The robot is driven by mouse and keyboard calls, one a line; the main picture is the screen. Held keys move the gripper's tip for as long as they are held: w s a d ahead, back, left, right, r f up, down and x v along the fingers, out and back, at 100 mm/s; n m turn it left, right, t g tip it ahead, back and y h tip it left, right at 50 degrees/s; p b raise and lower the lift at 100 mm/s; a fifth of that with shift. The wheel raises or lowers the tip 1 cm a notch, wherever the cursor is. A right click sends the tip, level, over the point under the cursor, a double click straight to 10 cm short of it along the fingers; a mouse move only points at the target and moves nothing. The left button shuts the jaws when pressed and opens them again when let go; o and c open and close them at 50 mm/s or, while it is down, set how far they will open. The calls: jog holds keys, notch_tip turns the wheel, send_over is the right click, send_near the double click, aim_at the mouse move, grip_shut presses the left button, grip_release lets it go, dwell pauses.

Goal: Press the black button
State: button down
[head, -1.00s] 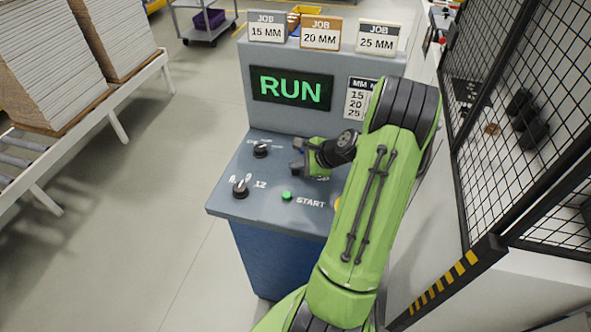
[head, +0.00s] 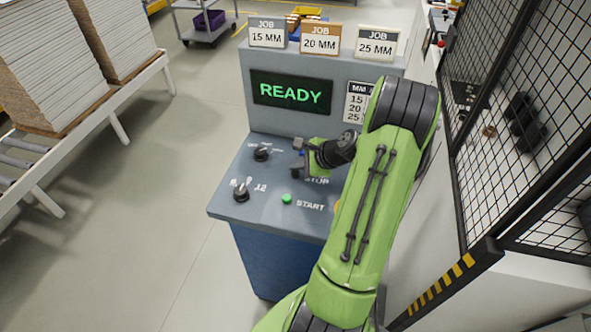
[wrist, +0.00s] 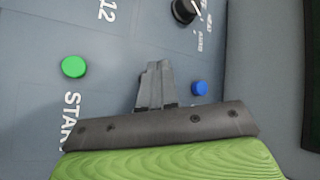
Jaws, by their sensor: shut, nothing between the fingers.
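My gripper (head: 297,158) is over the middle of the grey control panel (head: 240,208). In the wrist view its fingers (wrist: 156,84) are together and empty, between a green button (wrist: 73,67) and a blue button (wrist: 199,88). The fingers hide the panel patch beneath them. The green button also shows in the head view (head: 286,199), left of START. The display (head: 291,93) reads READY.
Two black rotary knobs (head: 261,153) and (head: 240,193) stand on the panel's left side. Job signs (head: 320,38) stand on top of the console. A mesh fence (head: 520,110) is at the right. Stacked boards (head: 40,65) lie on a conveyor at the left.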

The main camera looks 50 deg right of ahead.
aim_at(298, 175)
notch_tip(298, 175, up, 5)
jog(key=p, duration=0.4)
jog(key=shift+r+p, duration=0.2)
jog(key=shift+p, duration=0.1)
jog(key=shift+f, duration=0.1)
dwell(0.6)
